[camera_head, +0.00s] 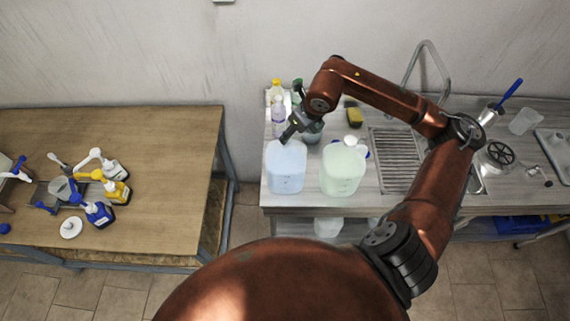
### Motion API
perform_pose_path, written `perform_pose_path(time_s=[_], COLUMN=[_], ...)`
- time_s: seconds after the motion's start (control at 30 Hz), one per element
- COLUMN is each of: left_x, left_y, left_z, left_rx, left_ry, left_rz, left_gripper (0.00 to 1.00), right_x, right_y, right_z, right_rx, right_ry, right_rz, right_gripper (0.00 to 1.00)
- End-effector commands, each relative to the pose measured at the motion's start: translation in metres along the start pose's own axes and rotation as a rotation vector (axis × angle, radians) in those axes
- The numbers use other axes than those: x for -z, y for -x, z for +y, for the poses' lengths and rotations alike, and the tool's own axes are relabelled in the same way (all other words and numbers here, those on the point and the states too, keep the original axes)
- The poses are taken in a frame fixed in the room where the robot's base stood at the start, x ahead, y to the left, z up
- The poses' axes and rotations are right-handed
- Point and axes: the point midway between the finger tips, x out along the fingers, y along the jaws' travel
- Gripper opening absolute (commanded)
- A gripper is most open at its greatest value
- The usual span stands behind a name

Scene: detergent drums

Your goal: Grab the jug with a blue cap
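Two large jugs stand side by side on the grey counter (282,205). The left jug (286,170) is pale blue and translucent, the right jug (343,172) pale green. My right gripper (287,137) reaches in from the right and points down at the top of the pale blue jug. It covers the neck area of that jug, so its cap and any contact are hidden. Whether the fingers are open or shut is too small to tell. A small blue part (367,153) shows at the upper right of the green jug. My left gripper is out of view.
Bottles (278,112), a yellow sponge (354,116) and a white round item (352,141) sit behind the jugs. A drain rack (393,160) and faucet (430,62) are to the right. A wooden table (150,150) with several bottles stands left, across a gap.

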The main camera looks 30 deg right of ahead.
Motion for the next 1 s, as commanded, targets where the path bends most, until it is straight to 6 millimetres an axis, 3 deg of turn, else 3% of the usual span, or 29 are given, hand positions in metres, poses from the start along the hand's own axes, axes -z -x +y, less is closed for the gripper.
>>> perform_pose_path(time_s=[0.4, 0.7, 1.0], left_x=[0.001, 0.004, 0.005], left_y=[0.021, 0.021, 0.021], left_z=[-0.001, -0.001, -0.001], left_rx=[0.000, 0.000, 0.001], left_ry=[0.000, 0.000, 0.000], left_rz=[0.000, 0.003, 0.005], left_gripper=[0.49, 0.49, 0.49], right_x=[-0.006, -0.005, -0.005], right_y=[-0.051, -0.057, -0.056], right_z=[0.009, 0.009, 0.009], right_rx=[-0.006, -0.005, -0.005], right_ry=[0.002, 0.003, 0.003], right_rz=[-0.002, -0.002, -0.002], right_gripper=[0.46, 0.46, 0.25])
